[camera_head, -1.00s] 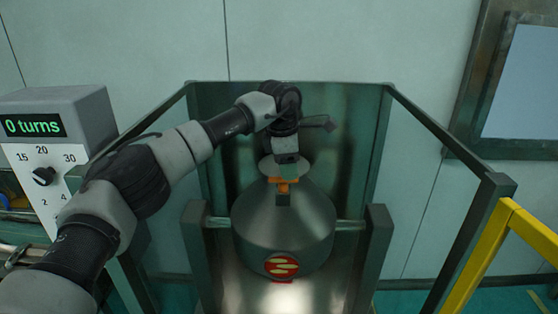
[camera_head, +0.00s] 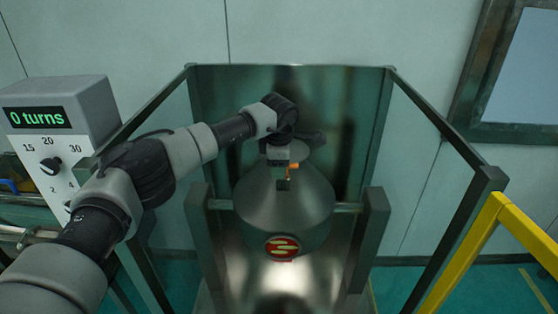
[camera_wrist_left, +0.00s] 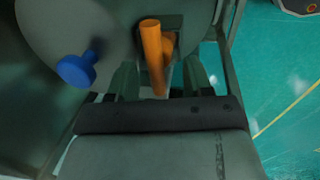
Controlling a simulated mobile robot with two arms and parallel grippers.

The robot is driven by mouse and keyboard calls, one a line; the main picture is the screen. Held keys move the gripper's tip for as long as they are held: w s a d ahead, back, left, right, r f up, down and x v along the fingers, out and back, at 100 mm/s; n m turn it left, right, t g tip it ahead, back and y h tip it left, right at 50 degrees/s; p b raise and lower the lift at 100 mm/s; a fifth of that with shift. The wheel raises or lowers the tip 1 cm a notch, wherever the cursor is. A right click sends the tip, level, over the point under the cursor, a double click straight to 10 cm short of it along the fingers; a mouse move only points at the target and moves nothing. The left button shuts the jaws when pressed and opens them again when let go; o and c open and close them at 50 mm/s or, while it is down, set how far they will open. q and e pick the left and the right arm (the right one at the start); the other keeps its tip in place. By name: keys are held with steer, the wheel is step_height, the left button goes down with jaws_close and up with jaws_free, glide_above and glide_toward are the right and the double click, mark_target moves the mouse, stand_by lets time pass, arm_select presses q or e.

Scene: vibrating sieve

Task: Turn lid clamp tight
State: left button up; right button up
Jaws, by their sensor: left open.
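The lid clamp is an orange lever (camera_head: 292,167) at the drum's upper part, partly hidden by my left gripper (camera_head: 283,183). In the left wrist view the orange lever (camera_wrist_left: 153,55) stands up between the two dark fingertips of my left gripper (camera_wrist_left: 160,78). The jaws are open, with a gap on either side of the lever. The drum (camera_head: 285,212) is a grey rounded vessel with a red and yellow emblem, held in the frame. My right gripper is not in view.
A control box (camera_head: 60,130) at left has a dial and reads "0 turns". Metal frame posts flank the drum, and a yellow rail (camera_head: 470,250) stands at right. A blue knob (camera_wrist_left: 78,66) sits left of the lever in the left wrist view.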

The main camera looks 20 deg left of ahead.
arm_select(q)
steer(key=shift+f, duration=0.1)
steer(key=c, duration=0.9)
